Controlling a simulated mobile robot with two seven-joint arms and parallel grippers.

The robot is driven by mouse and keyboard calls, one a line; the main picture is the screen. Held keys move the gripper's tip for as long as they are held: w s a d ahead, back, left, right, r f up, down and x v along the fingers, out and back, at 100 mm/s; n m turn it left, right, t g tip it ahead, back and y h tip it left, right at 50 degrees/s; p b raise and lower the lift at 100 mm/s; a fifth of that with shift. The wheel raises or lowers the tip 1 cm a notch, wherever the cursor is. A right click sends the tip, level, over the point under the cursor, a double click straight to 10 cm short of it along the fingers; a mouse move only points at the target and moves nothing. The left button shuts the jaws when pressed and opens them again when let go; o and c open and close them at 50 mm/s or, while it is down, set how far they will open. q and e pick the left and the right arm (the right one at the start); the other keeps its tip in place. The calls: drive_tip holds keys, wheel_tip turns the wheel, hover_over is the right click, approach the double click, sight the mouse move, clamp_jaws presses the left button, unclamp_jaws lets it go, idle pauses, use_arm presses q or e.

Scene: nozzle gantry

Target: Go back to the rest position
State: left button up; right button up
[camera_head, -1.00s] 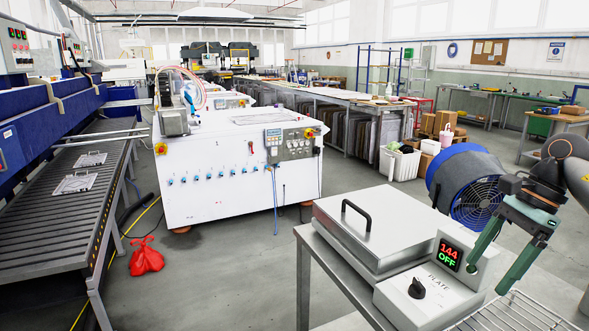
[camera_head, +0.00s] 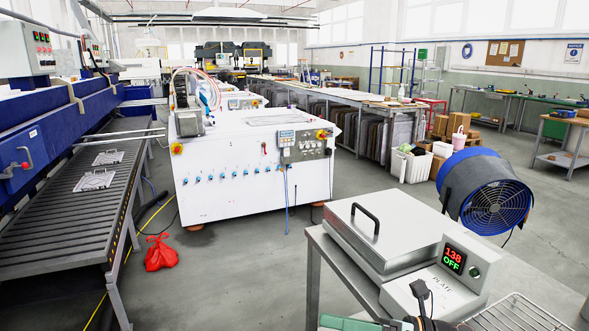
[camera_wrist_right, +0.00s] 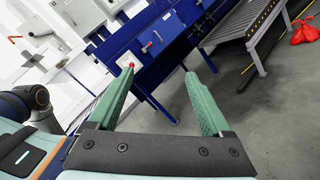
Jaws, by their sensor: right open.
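My right gripper shows only in part at the bottom edge of the head view, where one green finger (camera_head: 350,323) lies in front of the hot plate's table. In the right wrist view the right gripper (camera_wrist_right: 159,77) is open, with its two green fingers wide apart and nothing between them. Most of its body is cut off in the head view. My left gripper is in neither view.
A plate press (camera_head: 390,235) with a display reading 138 OFF stands on a table, beside a wire rack (camera_head: 515,312). A blue fan (camera_head: 485,190) is behind. A white machine (camera_head: 250,170), a roller conveyor (camera_head: 60,215) and a red bag (camera_head: 160,254) stand left. Grey floor between is clear.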

drive_tip(key=s+d+f+m+t+h+p, duration=0.15)
drive_tip(key=f+m+t+h, duration=0.3)
drive_tip(key=m, duration=0.55)
drive_tip(key=s+d+f+m+t+h, duration=0.25)
drive_tip(key=f+m+t+h, duration=0.2)
drive_tip(key=m, duration=0.55)
drive_tip(key=s+d+f+m+t+h+p, duration=0.1)
drive_tip(key=d+f+m+t+h, duration=0.15)
drive_tip(key=f+m, duration=0.55)
drive_tip(key=s+d+f+m+g+h, duration=0.1)
drive_tip(key=s+f+m+g+h, duration=0.1)
drive_tip(key=s+f+m, duration=0.3)
drive_tip(key=s+d+f+m+g+h, duration=0.2)
drive_tip(key=s+f+m+g+h, duration=0.1)
drive_tip(key=s+m, duration=0.4)
drive_tip(key=s+f+g, duration=0.1)
drive_tip(key=s+f, duration=0.1)
drive_tip(key=s, duration=0.1)
drive_tip(key=shift+s+f+m+p, duration=0.3)
drive_tip(key=shift+f+m+p, duration=0.05)
drive_tip(key=shift+f+m, duration=0.05)
